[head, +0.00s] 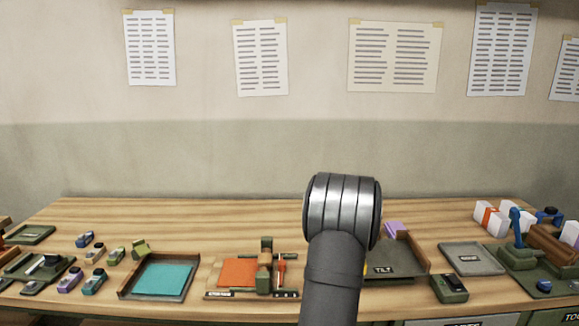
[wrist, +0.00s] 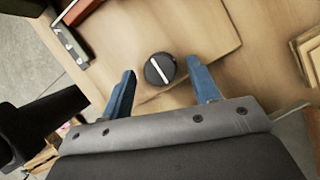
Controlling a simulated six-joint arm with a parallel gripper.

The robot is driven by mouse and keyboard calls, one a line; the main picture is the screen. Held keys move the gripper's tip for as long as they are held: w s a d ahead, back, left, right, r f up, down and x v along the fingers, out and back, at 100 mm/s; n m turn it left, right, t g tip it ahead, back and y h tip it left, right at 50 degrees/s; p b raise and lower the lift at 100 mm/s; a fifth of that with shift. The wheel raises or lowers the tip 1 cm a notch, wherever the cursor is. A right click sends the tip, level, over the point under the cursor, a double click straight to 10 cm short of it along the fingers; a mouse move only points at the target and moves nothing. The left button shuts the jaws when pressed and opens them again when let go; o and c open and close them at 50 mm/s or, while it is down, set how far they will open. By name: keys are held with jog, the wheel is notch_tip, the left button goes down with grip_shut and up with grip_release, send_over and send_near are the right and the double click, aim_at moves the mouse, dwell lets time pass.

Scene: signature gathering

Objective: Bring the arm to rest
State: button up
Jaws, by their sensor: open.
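My gripper (wrist: 161,72) shows in the wrist view with its two blue fingers spread wide apart. Nothing is held between them. A round black knob (wrist: 153,76) with a white line across it appears in the gap between the fingertips, with wood around it. I cannot tell how far below the fingers it is. In the head view my arm rises from the bottom edge, right of the middle, to a grey rounded joint. My gripper is not visible there.
The wooden bench (head: 200,215) holds a tray with teal sheets (head: 160,279), an orange pad (head: 238,272), a "TILT" tray (head: 397,262), a grey mat (head: 470,258) and several small stampers at left. A blue-handled press (head: 517,228) stands at right. The bench's back strip is mostly clear.

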jog(key=m+t, duration=0.1)
jog(key=m, duration=0.2)
jog(key=m+t+h, duration=0.1)
jog(key=m, duration=0.2)
jog(key=shift+s+a, duration=0.15)
jog(key=shift+s, duration=0.05)
